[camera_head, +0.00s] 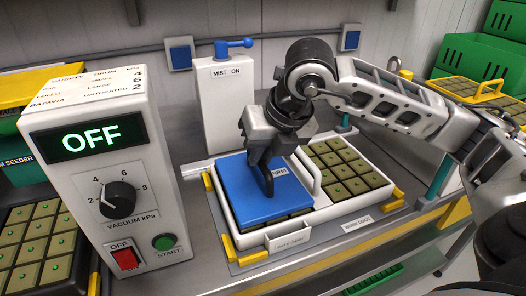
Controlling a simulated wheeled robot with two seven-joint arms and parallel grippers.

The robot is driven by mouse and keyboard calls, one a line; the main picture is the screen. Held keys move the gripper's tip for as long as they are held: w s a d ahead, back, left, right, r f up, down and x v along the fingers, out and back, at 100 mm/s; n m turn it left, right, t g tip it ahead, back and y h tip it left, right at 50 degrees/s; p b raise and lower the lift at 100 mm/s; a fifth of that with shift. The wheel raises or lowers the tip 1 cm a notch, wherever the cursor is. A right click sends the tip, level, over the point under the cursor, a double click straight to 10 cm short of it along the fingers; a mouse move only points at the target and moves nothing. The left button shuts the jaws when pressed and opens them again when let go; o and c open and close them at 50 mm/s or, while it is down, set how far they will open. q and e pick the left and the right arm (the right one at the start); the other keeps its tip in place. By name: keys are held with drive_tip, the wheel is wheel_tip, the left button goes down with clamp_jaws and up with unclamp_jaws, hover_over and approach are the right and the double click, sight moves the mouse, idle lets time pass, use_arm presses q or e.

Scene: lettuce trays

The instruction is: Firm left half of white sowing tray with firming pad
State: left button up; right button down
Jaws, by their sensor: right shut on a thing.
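The white sowing tray (349,204) lies in the work dock on the bench. Its right half shows several olive-brown plugs (345,171), each with a small green dot. The blue firming pad (249,194) covers most of the left half, with a few plugs showing at its front edge. My right gripper (268,176) is shut on the firming pad from above, at its handle, which the fingers partly hide. I cannot tell how hard the pad presses on the plugs. My left gripper is not in view.
The vacuum control box (110,180), its display reading OFF, stands close at left. A white MIST ON post (226,105) with a blue tap stands behind the tray. Yellow corner blocks (249,257) surround the tray. Green crates (470,58) are at back right.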

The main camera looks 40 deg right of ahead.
drive_tip(key=shift+w, duration=0.15)
idle(0.7)
drive_tip(key=shift+f+b, duration=0.45)
drive_tip(key=shift+b, duration=0.25)
drive_tip(key=shift+s+f, duration=0.2)
drive_tip(key=shift+f, duration=0.1)
idle(0.8)
